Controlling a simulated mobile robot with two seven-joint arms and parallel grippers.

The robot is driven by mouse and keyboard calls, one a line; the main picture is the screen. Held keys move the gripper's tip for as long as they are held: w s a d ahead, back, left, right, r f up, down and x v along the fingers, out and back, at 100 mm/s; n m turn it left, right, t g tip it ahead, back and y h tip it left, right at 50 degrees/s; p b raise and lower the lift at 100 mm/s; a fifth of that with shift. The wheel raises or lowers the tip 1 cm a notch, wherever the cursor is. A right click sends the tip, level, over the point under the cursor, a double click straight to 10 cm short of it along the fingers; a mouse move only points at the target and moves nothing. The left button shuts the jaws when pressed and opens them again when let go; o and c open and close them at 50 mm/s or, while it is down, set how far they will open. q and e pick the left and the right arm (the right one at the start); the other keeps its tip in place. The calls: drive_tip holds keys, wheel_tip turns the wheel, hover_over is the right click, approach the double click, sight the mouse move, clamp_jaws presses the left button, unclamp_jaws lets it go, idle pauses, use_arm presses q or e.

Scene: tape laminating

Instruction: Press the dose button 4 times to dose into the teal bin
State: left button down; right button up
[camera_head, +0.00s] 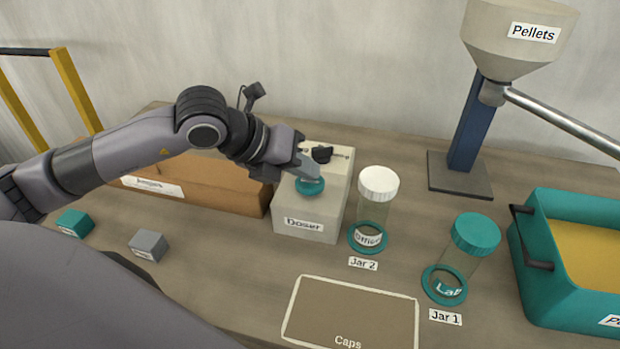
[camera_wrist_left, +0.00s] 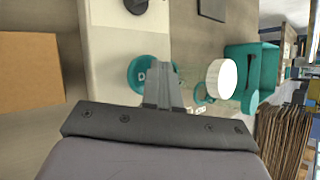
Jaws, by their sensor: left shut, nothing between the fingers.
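The doser (camera_head: 312,222) is a pale box labelled "Doser", standing mid-table. Its round teal dose button (camera_head: 309,187) is on the top, near the front. My left gripper (camera_head: 308,172) is shut and empty, with its fingertips right over the button, partly covering it. I cannot tell whether they touch it. In the left wrist view the button (camera_wrist_left: 140,74) shows beside the shut fingers (camera_wrist_left: 162,75), with part of its lettering hidden. The teal bin (camera_head: 545,285) stands at the right edge, with a yellowish inside. My right gripper is not in view.
Jar 2 (camera_head: 374,205) with a white lid stands right of the doser; Jar 1 (camera_head: 462,260) has a teal lid. A pellet hopper (camera_head: 515,40) stands at the back. A cardboard box (camera_head: 205,180) and two small blocks are at left. The Caps area (camera_head: 350,312) is empty.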

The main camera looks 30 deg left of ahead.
sight(305, 181)
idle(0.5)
use_arm(q)
drive_tip(key=shift+r+p, duration=0.4)
drive_tip(key=shift+r, duration=0.4)
drive_tip(key=shift+r+p, duration=1.6)
drive_tip(key=shift+r, duration=1)
drive_tip(key=shift+f, duration=0.1)
drive_tip(key=shift+w, duration=0.1)
idle(0.3)
